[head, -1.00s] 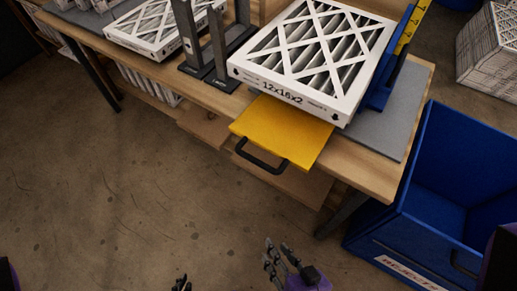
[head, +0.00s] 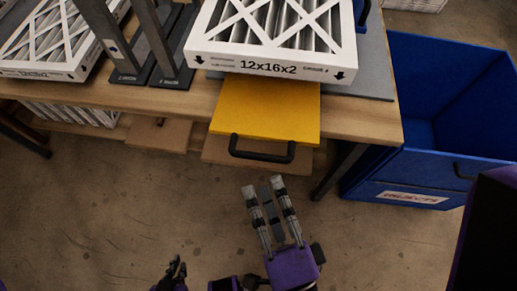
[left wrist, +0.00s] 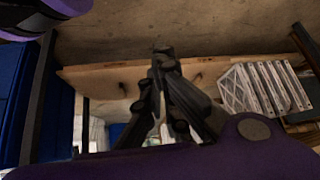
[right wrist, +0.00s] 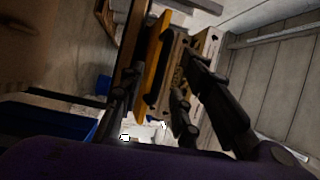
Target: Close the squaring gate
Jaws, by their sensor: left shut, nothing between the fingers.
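A yellow panel (head: 265,108) with a black bar handle (head: 262,150) sticks out from the table's front edge, below the front of a white-framed filter (head: 270,62) marked 12x16x2. I cannot tell for sure which part is the squaring gate; a blue upright piece (head: 362,12) shows beside the filter's right side, mostly cut off. My right gripper (head: 264,184) is open and empty, its fingers pointing at the handle from the front, apart from it in the picture. The yellow panel also shows between its fingers in the right wrist view (right wrist: 152,65). My left gripper (head: 176,267) is shut and empty, low in the head view.
A blue reject bin (head: 430,175) stands right of the wooden table (head: 370,122). Dark metal uprights (head: 172,75) stand left of the filter, and another filter (head: 45,70) lies further left. Boards and filters sit under the table. The floor in front is clear.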

